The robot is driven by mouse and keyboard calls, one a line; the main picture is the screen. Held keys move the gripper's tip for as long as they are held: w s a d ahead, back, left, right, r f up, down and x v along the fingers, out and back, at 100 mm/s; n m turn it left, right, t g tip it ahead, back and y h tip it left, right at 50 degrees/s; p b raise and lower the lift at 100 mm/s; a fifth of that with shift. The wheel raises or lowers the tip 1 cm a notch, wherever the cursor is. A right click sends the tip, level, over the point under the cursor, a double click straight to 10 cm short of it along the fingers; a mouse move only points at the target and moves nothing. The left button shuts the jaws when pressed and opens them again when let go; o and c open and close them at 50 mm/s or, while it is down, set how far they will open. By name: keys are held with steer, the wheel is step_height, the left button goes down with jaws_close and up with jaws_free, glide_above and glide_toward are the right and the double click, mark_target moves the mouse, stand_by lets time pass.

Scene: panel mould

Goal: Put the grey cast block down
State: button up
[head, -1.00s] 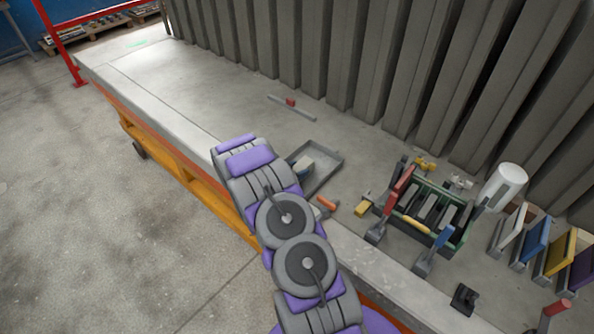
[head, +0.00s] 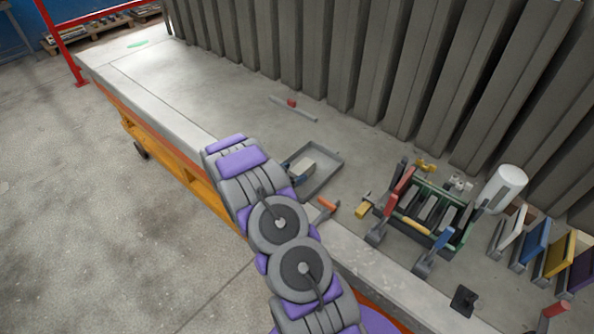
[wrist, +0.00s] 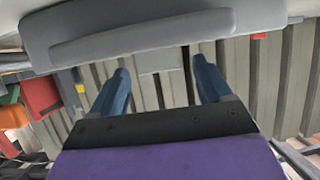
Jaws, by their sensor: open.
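The grey cast block (head: 303,166) is a small pale block at the left end of the shallow grey tray (head: 335,164) on the bench in the head view. It looks set down inside the tray, though my arm hides part of that corner. My gripper (wrist: 160,63) shows two blue fingers spread apart in the wrist view. A plain grey patch lies between the fingertips; I cannot tell if it is the block. In the head view a bit of blue finger shows close beside the block, the rest hidden behind my arm.
A green toolbox (head: 462,238) with tools stands right of the tray. A white cylinder (head: 503,188) and several coloured panels stand farther right. A bar with a red piece (head: 292,103) lies behind. Grey ribbed panels line the back.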

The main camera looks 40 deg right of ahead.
steer(key=w+p+v, duration=0.1)
steer(key=v, duration=0.8)
steer(key=w+a+r+n+t+y, duration=0.4)
steer(key=w+a+r+t+y, duration=0.4)
steer(key=a, duration=0.6)
steer(key=s+a+r+n+g+y, duration=0.15)
steer(key=a+r+n+y, duration=0.35)
steer(key=a+r, duration=0.6)
steer(key=s+a+r+n+g+y, duration=0.2)
steer(key=s+a+r+n+y, duration=0.15)
steer(key=s+a, duration=0.6)
steer(key=s+d+r+n+g+h, duration=0.1)
steer(key=s+g, duration=0.1)
steer(key=s, duration=0.9)
steer(key=s+d+r+n+g+h, duration=0.1)
steer(key=s+d+n+g, duration=0.1)
steer(key=s, duration=0.9)
steer(key=s+d+r+n+g+h, duration=0.1)
steer(key=s+g, duration=0.2)
steer(key=s, duration=0.8)
steer(key=shift+s+d+n, duration=0.2)
steer(key=shift+d+n, duration=0.1)
steer(key=shift+n, duration=0.05)
steer(key=shift+g, duration=0.25)
